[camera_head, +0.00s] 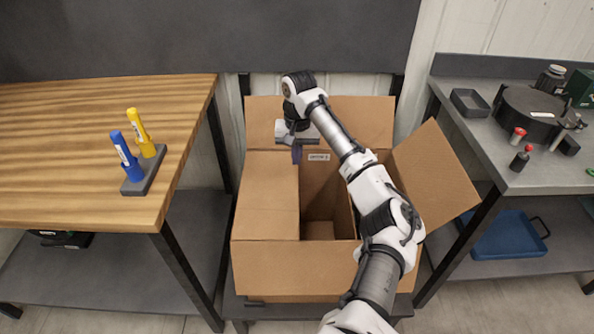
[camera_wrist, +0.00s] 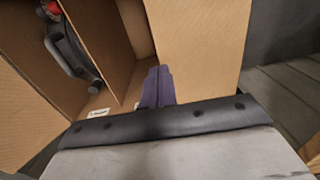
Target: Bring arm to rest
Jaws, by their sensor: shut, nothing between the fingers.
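My gripper (camera_head: 296,154) hangs over the far part of a large open cardboard box (camera_head: 270,255), pointing down near its far inner edge. Its purple fingers are together with nothing between them; they also show in the wrist view (camera_wrist: 156,88). My arm reaches from the bottom of the head view up over the box and its right side. In the wrist view the box's cardboard flaps and inner walls (camera_wrist: 190,45) surround the fingers. A dark device with a red part (camera_wrist: 68,45) shows at upper left inside the box. Whether the fingers touch the cardboard I cannot tell.
A wooden table (camera_head: 60,120) at left bears a grey holder (camera_head: 147,172) with a blue marker (camera_head: 126,157) and a yellow marker (camera_head: 140,132). A metal bench (camera_head: 475,140) at right bears a dark round device (camera_head: 530,112) and small bottles. A blue tray (camera_head: 508,236) lies below.

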